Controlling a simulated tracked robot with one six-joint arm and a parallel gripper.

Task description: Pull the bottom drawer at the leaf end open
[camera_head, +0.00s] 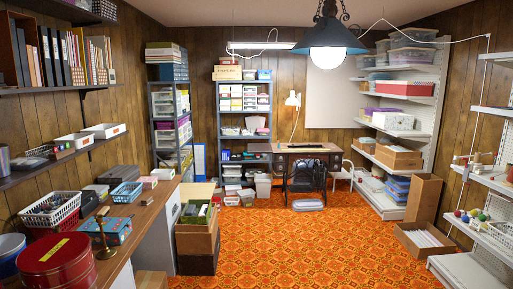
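The wooden treadle sewing table (308,149) stands against the far wall, under the hanging lamp. A flat leaf (259,148) seems to extend from its left end. Dark drawer fronts (279,164) seem to show under the top at that end, but they are too small and dim to tell one drawer from another or how far any is open. A dark chair or iron frame (306,177) stands at the front middle of the table and covers part of it. My gripper is not in view.
Stacked boxes (196,235) and a long counter (135,225) line the left. Bins (263,186) stand left of the table. Open cartons (420,240) and shelves are on the right.

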